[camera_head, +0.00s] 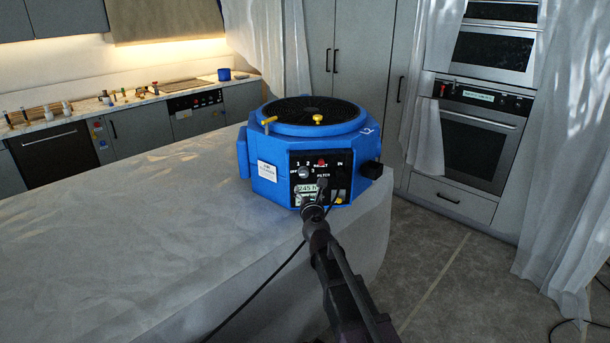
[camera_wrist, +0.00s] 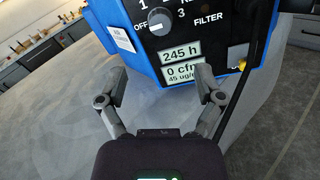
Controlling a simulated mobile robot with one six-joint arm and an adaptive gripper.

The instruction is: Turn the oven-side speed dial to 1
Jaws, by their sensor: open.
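A blue air machine (camera_head: 265,180) with a round black grille on top stands on the covered counter. Its black front panel carries a round speed dial (camera_head: 304,172), marked OFF, 1 and 3; another mark is partly hidden. In the wrist view the dial (camera_wrist: 161,22) is at the top, its pale mark seeming to face OFF. The display below (camera_wrist: 181,54) reads 245 h and 0 cfm. My gripper (camera_head: 313,210) is in front of the panel's lower part. In the wrist view my gripper (camera_wrist: 162,78) is open and empty, its fingers apart, below the dial and clear of it.
The sheet-covered counter (camera_head: 150,230) is bare left of the machine. A yellow knob (camera_head: 318,118) and yellow handle are on its top. A wall oven (camera_head: 478,150) stands behind right, by hanging plastic sheets (camera_head: 570,180). A black cable (camera_head: 255,292) runs across the counter front.

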